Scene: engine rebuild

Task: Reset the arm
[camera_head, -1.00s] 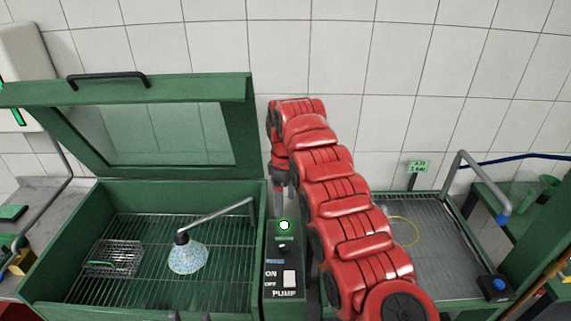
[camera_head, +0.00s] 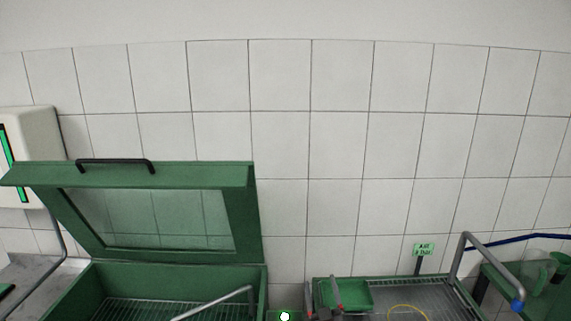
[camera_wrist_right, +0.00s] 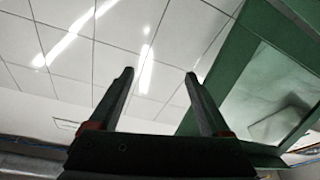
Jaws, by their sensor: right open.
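My right gripper (camera_head: 323,293) shows at the bottom edge of the head view, with its fingers pointing up and apart. It is in front of a small green tray (camera_head: 358,296), and most of my right arm is below the frame. In the right wrist view the same gripper (camera_wrist_right: 159,72) is open, with nothing between its fingers. It points toward white tiles there. My left gripper is not in view.
A green washer cabinet (camera_head: 85,288) stands at left with its glazed lid (camera_head: 258,215) raised. A pipe (camera_head: 466,255) and a small green sign (camera_head: 424,249) rise at right. The tiled wall above is clear.

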